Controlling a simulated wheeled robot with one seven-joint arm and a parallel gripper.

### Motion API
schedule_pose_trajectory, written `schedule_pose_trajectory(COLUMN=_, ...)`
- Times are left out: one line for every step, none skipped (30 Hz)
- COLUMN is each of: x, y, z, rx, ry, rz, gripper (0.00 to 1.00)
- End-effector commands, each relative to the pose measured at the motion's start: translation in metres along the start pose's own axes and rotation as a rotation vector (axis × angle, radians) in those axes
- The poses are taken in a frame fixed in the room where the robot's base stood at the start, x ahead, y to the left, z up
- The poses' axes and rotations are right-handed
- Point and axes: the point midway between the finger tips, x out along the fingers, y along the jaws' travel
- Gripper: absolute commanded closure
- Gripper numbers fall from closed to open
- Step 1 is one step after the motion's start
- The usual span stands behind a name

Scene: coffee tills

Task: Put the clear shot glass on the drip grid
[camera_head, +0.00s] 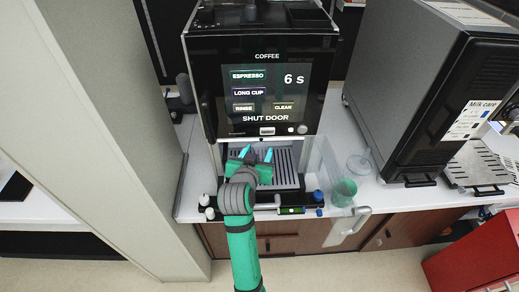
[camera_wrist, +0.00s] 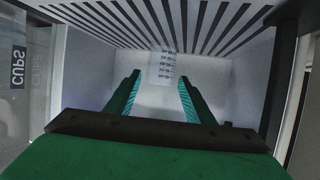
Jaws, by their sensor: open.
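My gripper (camera_head: 257,154) is inside the bay of the coffee machine, low over the slatted drip grid (camera_head: 289,160). Its two fingers are apart. In the wrist view my gripper (camera_wrist: 160,79) is open, with a faint see-through shape bearing scale marks, apparently the clear shot glass (camera_wrist: 165,72), between and beyond the fingertips. Its outline is hard to make out, and I cannot tell whether it touches a finger. The drip grid (camera_wrist: 155,22) fills the top of that view, and the glass appears to be at it. In the head view I cannot make out the glass at the gripper.
The coffee machine (camera_head: 265,45) shows "6 s" and "SHUT DOOR". Its clear door (camera_head: 322,160) stands open at right. A green cup (camera_head: 344,191) and a clear round vessel (camera_head: 361,164) stand right of it. Small bottles (camera_head: 206,205) stand at front left. The bay's side walls are close.

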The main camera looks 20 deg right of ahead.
Motion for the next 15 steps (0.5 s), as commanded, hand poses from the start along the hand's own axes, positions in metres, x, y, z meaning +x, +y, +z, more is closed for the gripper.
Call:
schedule_pose_trajectory(x=-0.011, y=-0.001, z=0.000, rx=0.000, ry=0.001, rz=-0.001, gripper=0.52)
schedule_pose_trajectory(x=-0.017, y=-0.001, z=0.000, rx=0.000, ry=0.002, rz=-0.001, gripper=0.52)
schedule_pose_trajectory(x=-0.026, y=-0.001, z=0.000, rx=0.000, ry=0.001, rz=-0.002, gripper=0.52)
schedule_pose_trajectory(x=-0.032, y=-0.001, z=0.000, rx=0.000, ry=0.001, rz=-0.003, gripper=0.52)
schedule_pose_trajectory(x=-0.038, y=-0.001, z=0.000, rx=-0.001, ry=0.001, rz=-0.003, gripper=0.52)
schedule_pose_trajectory(x=-0.046, y=-0.001, z=0.000, rx=0.000, ry=0.001, rz=-0.002, gripper=0.52)
schedule_pose_trajectory(x=-0.052, y=-0.001, z=0.000, rx=0.000, ry=0.001, rz=-0.002, gripper=0.52)
schedule_pose_trajectory(x=-0.057, y=-0.001, z=0.000, rx=0.000, ry=0.002, rz=-0.002, gripper=0.52)
schedule_pose_trajectory(x=-0.064, y=-0.001, z=0.000, rx=-0.001, ry=0.000, rz=-0.002, gripper=0.52)
schedule_pose_trajectory(x=-0.069, y=-0.001, z=0.000, rx=0.000, ry=0.001, rz=-0.002, gripper=0.52)
schedule_pose_trajectory(x=-0.073, y=-0.001, z=0.000, rx=0.000, ry=0.000, rz=-0.002, gripper=0.52)
schedule_pose_trajectory(x=-0.078, y=-0.001, z=0.000, rx=0.000, ry=0.000, rz=-0.002, gripper=0.52)
schedule_pose_trajectory(x=-0.082, y=0.000, z=0.000, rx=0.000, ry=0.001, rz=-0.001, gripper=0.52)
schedule_pose_trajectory(x=-0.084, y=0.000, z=0.000, rx=0.000, ry=0.001, rz=-0.001, gripper=0.52)
schedule_pose_trajectory(x=-0.087, y=0.000, z=0.000, rx=0.000, ry=0.001, rz=0.000, gripper=0.52)
